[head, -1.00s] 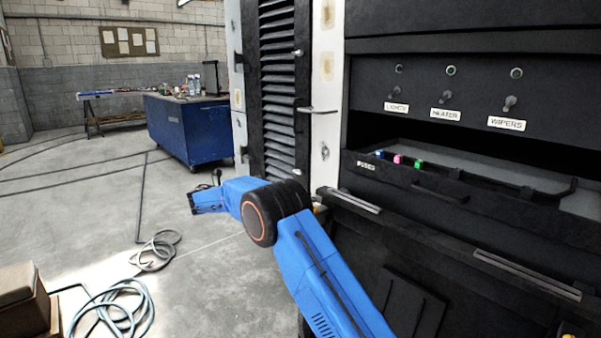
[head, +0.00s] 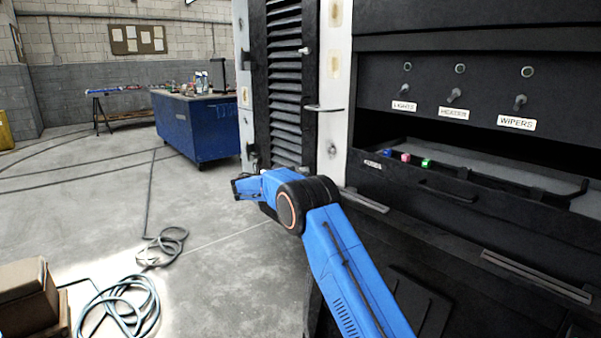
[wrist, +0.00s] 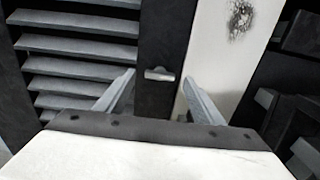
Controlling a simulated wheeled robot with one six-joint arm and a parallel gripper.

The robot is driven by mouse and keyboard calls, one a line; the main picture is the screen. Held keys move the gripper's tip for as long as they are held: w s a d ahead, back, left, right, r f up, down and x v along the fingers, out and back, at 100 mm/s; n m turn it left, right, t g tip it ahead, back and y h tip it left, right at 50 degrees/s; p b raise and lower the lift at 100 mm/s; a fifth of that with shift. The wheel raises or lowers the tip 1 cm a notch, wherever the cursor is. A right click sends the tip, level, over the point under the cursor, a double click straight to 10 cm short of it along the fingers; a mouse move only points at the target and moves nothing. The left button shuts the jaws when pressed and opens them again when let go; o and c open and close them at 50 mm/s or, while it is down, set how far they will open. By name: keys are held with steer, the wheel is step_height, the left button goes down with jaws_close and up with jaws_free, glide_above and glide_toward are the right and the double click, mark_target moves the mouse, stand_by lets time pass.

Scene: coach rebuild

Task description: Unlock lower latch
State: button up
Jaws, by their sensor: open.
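The lower latch (wrist: 159,74) is a small pale metal piece on the dark door frame strip, lying roughly level in the wrist view. It shows between the fingertips of my gripper (wrist: 158,78), which is open and empty. I cannot tell how far ahead of the fingertips it is, and no contact shows. In the head view my gripper (head: 246,189) is left of the louvred door's (head: 286,95) lower part, and my arm hides the lower latch there. The upper latch (head: 304,50) is a small pale piece high on the door's right edge.
A thin door handle (head: 324,108) sticks out above my arm. The pale post (head: 333,150) stands right of the door. An open fuse drawer (head: 450,190) juts out at right. A blue workbench (head: 197,128) stands behind, and coiled hoses (head: 122,303) lie on the floor.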

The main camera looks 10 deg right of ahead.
mark_target(303, 170)
steer(key=shift+x, duration=1.7)
steer(key=shift+c, duration=0.6)
steer(key=c, duration=0.9)
